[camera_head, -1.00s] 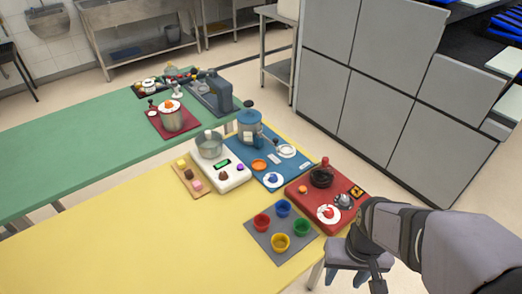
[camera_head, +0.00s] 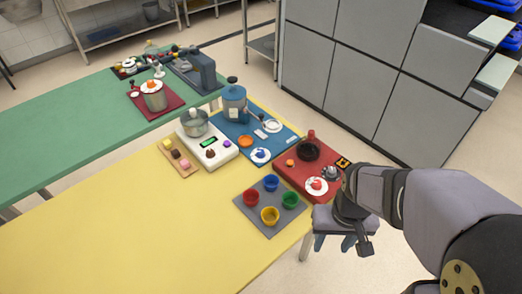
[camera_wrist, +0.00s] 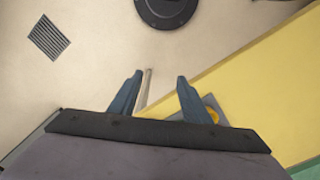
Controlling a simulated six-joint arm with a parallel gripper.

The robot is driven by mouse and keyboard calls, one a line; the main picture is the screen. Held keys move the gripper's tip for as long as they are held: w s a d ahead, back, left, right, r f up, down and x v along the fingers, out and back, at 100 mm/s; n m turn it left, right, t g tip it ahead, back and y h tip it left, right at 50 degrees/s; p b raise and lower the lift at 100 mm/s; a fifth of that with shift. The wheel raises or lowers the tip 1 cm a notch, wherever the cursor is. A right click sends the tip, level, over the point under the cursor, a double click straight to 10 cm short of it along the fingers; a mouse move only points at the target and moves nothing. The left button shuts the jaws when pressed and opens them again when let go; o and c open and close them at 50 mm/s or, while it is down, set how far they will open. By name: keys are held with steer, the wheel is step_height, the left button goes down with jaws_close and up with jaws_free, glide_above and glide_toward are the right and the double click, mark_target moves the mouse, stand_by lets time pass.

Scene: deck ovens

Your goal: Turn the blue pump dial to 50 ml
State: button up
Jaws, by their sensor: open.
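A blue dial (camera_head: 260,154) sits on a round white plate on the blue board (camera_head: 252,138) on the yellow table. Its scale and setting are too small to read. A blue pump-like machine (camera_head: 234,103) stands on the same board, behind the dial. My gripper (camera_head: 334,243) is open and empty, off the table's right edge, to the right of and nearer than the dial. In the wrist view my gripper (camera_wrist: 158,88) shows two separated fingers over the floor and the table edge. The dial is not in the wrist view.
A red board (camera_head: 290,174) with a red knob and a black pot lies between the dial and my arm. A grey mat (camera_head: 254,222) with several coloured cups lies in front. A white scale-like unit (camera_head: 193,150) with a pot is left of the dial. The yellow table's near left is clear.

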steer(key=w+a+n+t, duration=0.1)
steer(key=w+a, duration=0.3)
steer(key=w, duration=0.6)
steer(key=w+a+n+t, duration=0.1)
steer(key=w+a, duration=0.2)
steer(key=w, duration=0.7)
steer(key=n+t+y+b, duration=0.2)
steer(key=n, duration=0.1)
glide_toward(261, 151)
steer(key=shift+m, duration=0.3)
steer(key=shift+p+x, duration=1.35)
steer(key=shift+x, duration=2.7)
steer(key=shift+s, duration=0.1)
steer(key=c, duration=1)
